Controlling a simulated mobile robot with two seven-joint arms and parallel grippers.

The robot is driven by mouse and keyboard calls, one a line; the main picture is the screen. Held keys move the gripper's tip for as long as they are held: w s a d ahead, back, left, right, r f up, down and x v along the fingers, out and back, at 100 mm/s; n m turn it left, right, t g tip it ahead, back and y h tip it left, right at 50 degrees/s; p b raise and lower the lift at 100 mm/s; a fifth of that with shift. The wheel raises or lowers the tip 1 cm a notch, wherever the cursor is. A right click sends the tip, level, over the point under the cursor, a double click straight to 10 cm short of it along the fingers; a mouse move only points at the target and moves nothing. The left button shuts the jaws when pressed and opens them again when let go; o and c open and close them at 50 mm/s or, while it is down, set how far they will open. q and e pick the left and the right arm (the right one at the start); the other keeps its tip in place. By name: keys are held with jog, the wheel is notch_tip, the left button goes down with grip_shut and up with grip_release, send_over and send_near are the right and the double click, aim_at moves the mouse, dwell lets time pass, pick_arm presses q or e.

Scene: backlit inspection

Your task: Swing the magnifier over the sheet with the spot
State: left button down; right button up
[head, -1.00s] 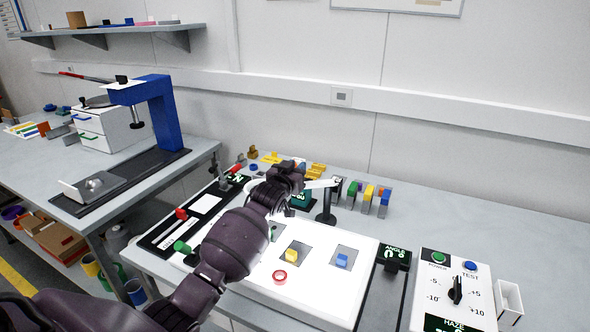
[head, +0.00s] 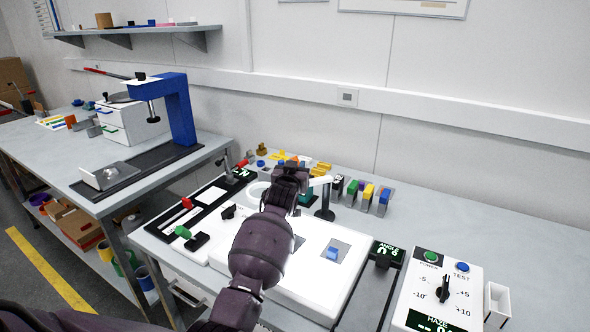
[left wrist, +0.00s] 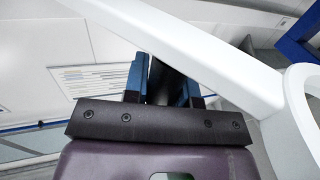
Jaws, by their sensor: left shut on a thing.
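The magnifier's white ring (head: 258,190) is over the far left part of the bright light panel (head: 312,300), just left of my left gripper (head: 291,170). Its white arm (head: 320,181) reaches from a dark post (head: 325,203) behind the panel. In the left wrist view, my left gripper's blue fingers (left wrist: 163,85) are closed around a dark part, which I take to be the magnifier's handle. The magnifier's ring (left wrist: 300,110) is at the right there. Other sheets are mostly hidden behind my left arm; I cannot make out a spot.
Coloured upright pieces (head: 367,195) stand behind the panel. A black strip with red and green handles (head: 190,225) is at the left. The back right tabletop is clear.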

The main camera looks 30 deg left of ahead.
pick_arm(q)
jog(key=shift+s+d, duration=0.1)
jog(key=shift+d, duration=0.05)
pick_arm(e)
jog(key=shift+d+f, duration=0.1)
jog(key=shift+f, duration=0.05)
pick_arm(q)
jog(key=shift+y, duration=0.3)
jog(key=shift+s+n, duration=0.1)
jog(key=shift+n, duration=0.2)
pick_arm(e)
jog(key=shift+s+d+f, duration=0.25)
jog(key=shift+s+f, duration=0.15)
jog(key=shift+s, duration=0.1)
jog(key=shift+w, duration=0.1)
pick_arm(q)
jog(key=c, duration=1.4)
grip_release()
jog(key=shift+r, duration=0.1)
jog(key=o, duration=0.5)
pick_arm(e)
jog(key=shift+w+a+r, duration=0.1)
jog(key=shift+w+r, duration=0.3)
jog(key=shift+w, duration=0.05)
